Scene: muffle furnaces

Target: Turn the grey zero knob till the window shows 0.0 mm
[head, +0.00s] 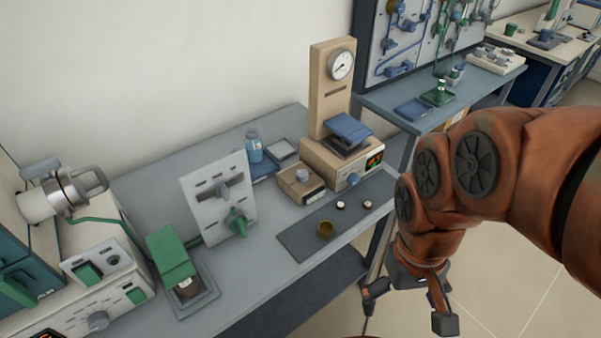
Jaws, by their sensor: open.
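A small beige box (300,187) stands on the grey bench with a grey knob (303,175) on top and a small dark window (315,196) on its front. Right behind it is a beige press-like instrument (331,90) with a round dial, a blue plate, a lit display (374,161) and a blue-grey front knob (353,179). I cannot tell for sure which knob is the zero knob, and the readings are too small to read. My gripper (408,303) is open and empty, pointing down beyond the bench's front edge, right of and apart from both knobs.
A dark mat (300,240) holds a brass cup (325,229) and two small pale pieces in front of the box. A white panel with a green lever (238,222) stands to the left. A blue bottle (254,146) is behind. Open floor lies to the right.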

